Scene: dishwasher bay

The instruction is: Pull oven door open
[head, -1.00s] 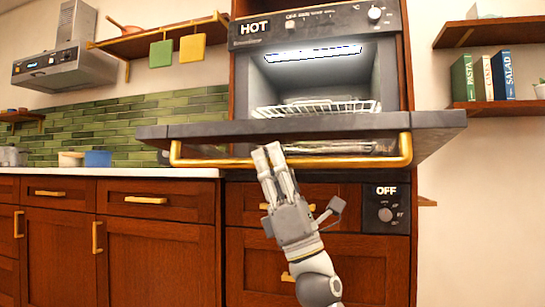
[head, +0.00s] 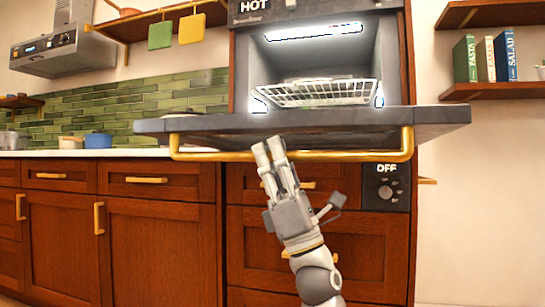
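The oven door (head: 330,121) is folded down and juts out, close to level, below the lit oven cavity. Its long brass handle (head: 350,155) runs along the door's front edge. My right gripper (head: 268,146) reaches up from below, with its fingertips at the left part of the handle. The pale fingers lie close together and overlap the bar in the head view. I cannot tell whether they grip it or only touch it. My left gripper is not in view.
A white wire rack (head: 318,93) sits inside the oven. A control panel marked OFF (head: 387,187) is below the door at right. Wooden drawers and cupboards (head: 158,235) fill the lower left. A counter with a blue pot (head: 97,141) is at left. Book shelves (head: 500,92) hang at right.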

